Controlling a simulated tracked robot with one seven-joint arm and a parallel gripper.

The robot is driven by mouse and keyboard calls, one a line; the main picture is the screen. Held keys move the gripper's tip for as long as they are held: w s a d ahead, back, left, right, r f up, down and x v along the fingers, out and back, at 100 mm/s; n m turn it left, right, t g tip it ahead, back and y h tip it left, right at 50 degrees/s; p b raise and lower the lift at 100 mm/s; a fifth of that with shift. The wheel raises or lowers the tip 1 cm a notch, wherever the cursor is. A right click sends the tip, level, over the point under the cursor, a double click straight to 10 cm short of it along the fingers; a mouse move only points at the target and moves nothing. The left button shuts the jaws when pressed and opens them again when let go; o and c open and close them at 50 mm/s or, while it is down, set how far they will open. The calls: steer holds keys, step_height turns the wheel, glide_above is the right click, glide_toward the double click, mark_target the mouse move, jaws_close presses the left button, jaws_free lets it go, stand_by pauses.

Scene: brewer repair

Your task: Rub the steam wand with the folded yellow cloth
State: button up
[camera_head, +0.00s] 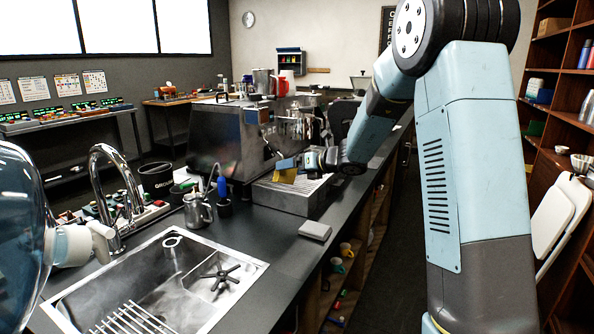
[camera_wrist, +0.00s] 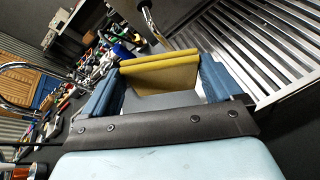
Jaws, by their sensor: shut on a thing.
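My gripper (camera_head: 298,165) is shut on the folded yellow cloth (camera_head: 285,176), in front of the espresso machine (camera_head: 225,137) and above its slatted drip tray (camera_head: 287,197). In the wrist view the yellow cloth (camera_wrist: 160,74) spans between the two blue fingers of my gripper (camera_wrist: 160,85). A thin chrome tube, which looks like the steam wand (camera_wrist: 153,22), comes down just beyond the cloth's far edge. Its lower end is close to the cloth or behind it; I cannot tell whether they touch. In the head view I cannot clearly pick out the wand.
A steel pitcher (camera_head: 198,210) and a black cup (camera_head: 224,208) with a blue-handled tool stand left of the drip tray. A sink (camera_head: 75,300) with a tall tap (camera_head: 104,155) is at the front left. A grey block (camera_head: 315,231) lies near the counter's right edge.

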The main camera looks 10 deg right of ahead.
steer(key=shift+w+a, duration=0.6)
steer(key=shift+w, duration=0.05)
stand_by(1.0)
steer(key=shift+d, duration=0.15)
steer(key=shift+w+d, duration=1.35)
steer(key=shift+d, duration=0.05)
steer(key=shift+s+a, duration=0.1)
steer(key=shift+s+a, duration=1.2)
steer(key=shift+a, duration=0.3)
steer(key=s+d, duration=0.4)
steer(key=shift+s, duration=0.25)
steer(key=shift+d, duration=0.1)
